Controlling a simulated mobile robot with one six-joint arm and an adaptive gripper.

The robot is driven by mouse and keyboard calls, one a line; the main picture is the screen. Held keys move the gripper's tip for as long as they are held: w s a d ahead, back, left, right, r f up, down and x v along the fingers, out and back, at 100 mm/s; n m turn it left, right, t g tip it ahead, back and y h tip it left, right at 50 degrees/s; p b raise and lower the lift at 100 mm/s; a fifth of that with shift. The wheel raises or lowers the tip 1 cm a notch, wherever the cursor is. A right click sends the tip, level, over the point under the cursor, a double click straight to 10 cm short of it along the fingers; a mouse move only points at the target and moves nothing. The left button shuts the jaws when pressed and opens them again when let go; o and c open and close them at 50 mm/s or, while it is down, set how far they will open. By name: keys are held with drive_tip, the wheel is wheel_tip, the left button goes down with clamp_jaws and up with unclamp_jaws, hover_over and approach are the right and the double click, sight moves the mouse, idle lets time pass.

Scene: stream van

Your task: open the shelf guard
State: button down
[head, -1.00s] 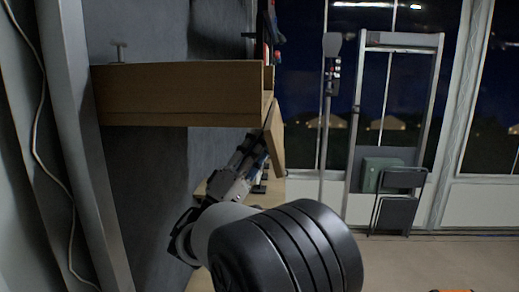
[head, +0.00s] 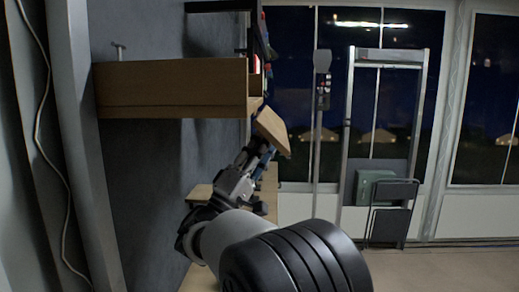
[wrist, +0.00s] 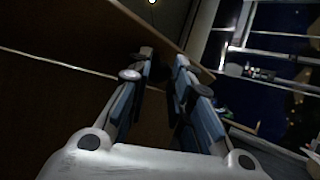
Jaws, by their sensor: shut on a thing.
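The shelf guard (head: 272,131) looks like a flat wooden flap at the right end of the wooden shelf (head: 172,90). It is tilted, sloping down and outward to the right from near the shelf's lower edge. My gripper (head: 262,146) is at the flap's underside, shut on it; the exact contact is hard to see in the head view. In the wrist view my gripper's fingers (wrist: 157,70) point toward a dark gap beside a brown wooden surface; the grip there is too dark to make out.
A lower wooden surface (head: 201,192) lies behind my arm. A grey wall and post stand at the left. At the right are a metal frame (head: 351,120), a folded dark chair (head: 391,210) and dark windows. The floor at the lower right is clear.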

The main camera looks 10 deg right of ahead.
drive_tip(key=shift+d+g, duration=0.3)
drive_tip(key=c, duration=1.9)
unclamp_jaws()
drive_tip(key=shift+o, duration=1.3)
drive_tip(key=shift+w+d, duration=0.1)
drive_tip(key=shift+d, duration=0.25)
drive_tip(key=shift+o, duration=1.4)
drive_tip(key=shift+w+a+f, duration=0.1)
drive_tip(key=shift+a, duration=0.05)
drive_tip(key=v, duration=1.2)
